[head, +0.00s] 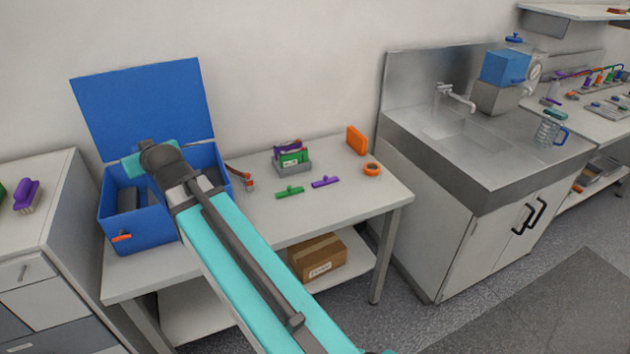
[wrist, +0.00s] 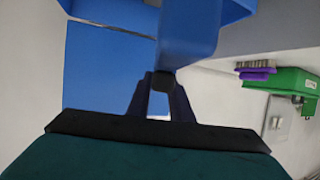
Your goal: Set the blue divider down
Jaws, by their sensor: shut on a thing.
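The blue divider (wrist: 190,35) is a plain blue slab in the wrist view. My gripper (wrist: 163,82) is shut on its near end, and the slab extends away from the fingers. In the head view I cannot make out the divider or the fingers; my own wrist hides them. My wrist is over the open blue box at the left end of the table. Whether the divider touches the box cannot be told.
The blue box (head: 140,238) has its lid (head: 145,100) raised behind, and a dark item inside. A grey holder (head: 293,167), green and purple T-shaped pieces and an orange ring (head: 371,169) sit to the right. The table front middle is clear. A cabinet stands left.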

